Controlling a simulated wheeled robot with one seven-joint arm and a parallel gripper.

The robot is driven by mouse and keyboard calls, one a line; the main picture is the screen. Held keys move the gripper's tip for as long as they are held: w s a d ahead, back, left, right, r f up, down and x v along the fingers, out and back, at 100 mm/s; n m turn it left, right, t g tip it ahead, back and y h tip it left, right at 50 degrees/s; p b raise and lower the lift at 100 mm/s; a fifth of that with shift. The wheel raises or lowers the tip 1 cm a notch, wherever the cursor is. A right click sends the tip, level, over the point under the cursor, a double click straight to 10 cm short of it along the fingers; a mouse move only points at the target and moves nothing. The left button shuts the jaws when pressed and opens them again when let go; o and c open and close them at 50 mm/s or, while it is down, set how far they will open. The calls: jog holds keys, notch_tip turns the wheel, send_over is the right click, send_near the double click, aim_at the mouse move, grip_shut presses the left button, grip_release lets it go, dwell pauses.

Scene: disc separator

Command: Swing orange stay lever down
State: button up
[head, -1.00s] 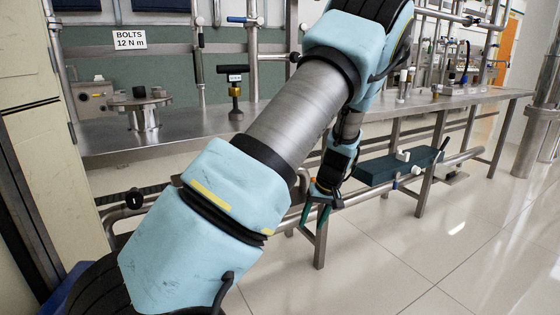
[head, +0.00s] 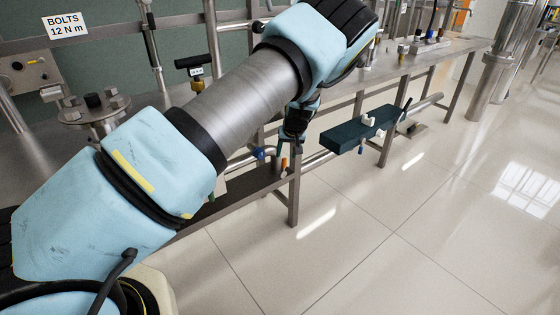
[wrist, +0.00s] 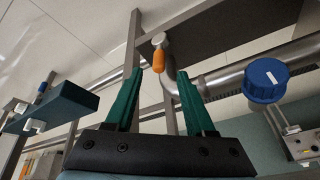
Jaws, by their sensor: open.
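The orange stay lever (wrist: 158,61) shows in the wrist view as a short orange handle on a pale pivot, beside a bench leg. In the head view it is a small orange upright piece (head: 284,163) by the lower shelf. My gripper (wrist: 158,73) is open, with its two green fingers apart. In the wrist view the lever appears between and just beyond the fingertips; I see no contact. In the head view my gripper (head: 286,149) is just above the lever and partly hidden by its own wrist.
A blue-capped knob (wrist: 266,80) on the pipe sits right of the fingers in the wrist view. A dark teal block (head: 358,131) is on the lower rail. The bench leg (head: 293,201) is close by. The floor in front is clear.

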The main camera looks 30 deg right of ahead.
aim_at(285, 160)
jog(key=x, duration=0.7)
jog(key=shift+w+f, duration=0.1)
jog(key=shift+f, duration=0.2)
jog(key=shift+c, duration=0.2)
grip_shut()
dwell(0.9)
